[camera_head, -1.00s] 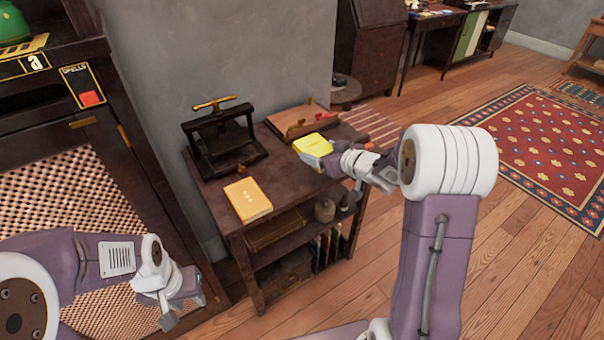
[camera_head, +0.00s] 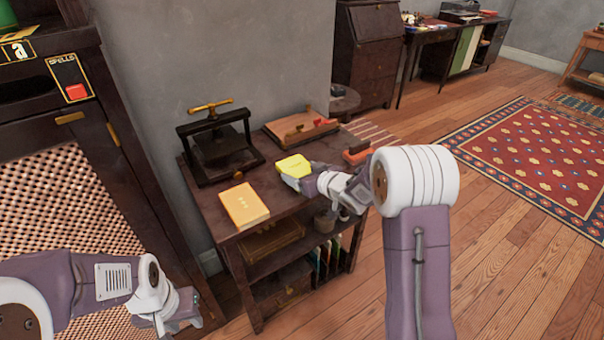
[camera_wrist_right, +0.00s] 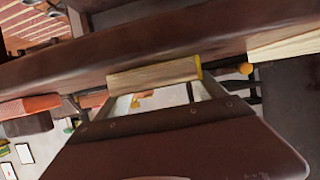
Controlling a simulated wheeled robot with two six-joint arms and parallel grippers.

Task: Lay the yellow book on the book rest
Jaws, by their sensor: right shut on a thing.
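My right gripper (camera_head: 303,176) is shut on a yellow book (camera_head: 293,165), holding it over the right half of the small dark table. In the right wrist view a pale page edge with a yellow corner (camera_wrist_right: 155,78) shows at the gripper. The wooden book rest (camera_head: 291,130), a slanted board with red pieces, stands at the back right of the table, behind the held book and apart from it. My left gripper (camera_head: 178,318) hangs low at the left, in front of the cabinet, away from the table; its jaws are not clear.
An orange-yellow book (camera_head: 244,204) lies at the table's front left. A dark press (camera_head: 218,140) stands behind it. A red-orange block (camera_head: 357,151) is at the table's right end, by my right wrist. The table (camera_head: 222,237) has shelves below. A cabinet (camera_head: 125,175) is at left.

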